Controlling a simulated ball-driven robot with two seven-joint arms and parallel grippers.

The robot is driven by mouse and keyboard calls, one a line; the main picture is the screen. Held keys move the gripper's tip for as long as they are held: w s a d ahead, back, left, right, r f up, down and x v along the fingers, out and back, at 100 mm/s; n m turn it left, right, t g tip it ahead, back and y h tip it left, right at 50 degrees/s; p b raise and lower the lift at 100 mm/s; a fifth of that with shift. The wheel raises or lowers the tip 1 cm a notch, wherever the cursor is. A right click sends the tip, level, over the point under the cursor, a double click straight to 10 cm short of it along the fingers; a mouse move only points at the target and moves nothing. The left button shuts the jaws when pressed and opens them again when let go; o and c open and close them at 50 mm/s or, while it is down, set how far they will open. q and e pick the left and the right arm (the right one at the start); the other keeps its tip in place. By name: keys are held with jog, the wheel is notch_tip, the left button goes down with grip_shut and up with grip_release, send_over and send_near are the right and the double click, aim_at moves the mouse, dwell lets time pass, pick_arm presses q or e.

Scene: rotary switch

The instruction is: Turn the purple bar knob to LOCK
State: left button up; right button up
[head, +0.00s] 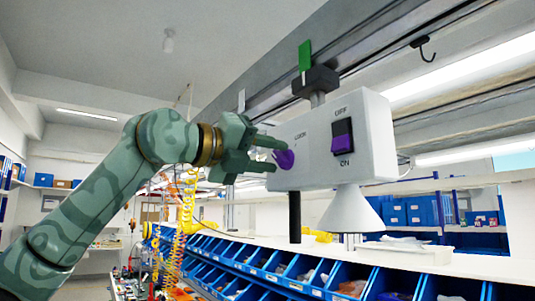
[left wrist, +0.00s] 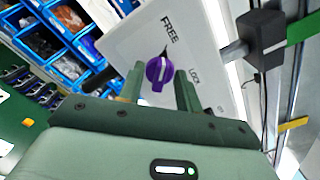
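The purple bar knob (head: 284,159) is on the left face of a white box (head: 372,125). In the left wrist view the knob (left wrist: 159,70) shows a pale line along its bar, pointing up toward the word FREE. The word LOCK is to the right of the knob. My left gripper (head: 277,157) is open at the knob. In the left wrist view its fingers (left wrist: 159,72) stand on either side of the knob, with narrow gaps that seem to remain; contact is hard to tell. My right gripper is in neither view.
A black and purple rocker switch (head: 342,138), marked OFF and ON, is on the box's front face. A white cone (head: 352,210) hangs beneath. A dark bracket (head: 315,82) with a green tag (head: 305,55) is above. Blue bins (head: 260,262) line the shelf below.

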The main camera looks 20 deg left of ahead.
pick_arm(q)
grip_shut()
jog(key=shift+m, duration=0.4)
jog(key=m+p, duration=0.1)
jog(key=m, duration=0.2)
jog(key=shift+s+d+r+m, duration=0.1)
jog(key=shift+m, duration=0.3)
jog(key=m+p, duration=0.1)
jog(key=m, duration=0.3)
jog(key=shift+s+d+m+p, duration=0.1)
jog(key=shift+m+p, duration=0.2)
jog(key=shift+p, duration=0.05)
jog(key=m+p, duration=0.1)
jog(key=m, duration=0.3)
jog(key=shift+d, duration=0.1)
jog(key=m+p, duration=0.1)
jog(key=m, duration=0.3)
jog(key=shift+s+m, duration=0.1)
jog(key=shift+m, duration=0.2)
jog(key=shift+f, duration=0.2)
jog(key=shift+d, duration=0.1)
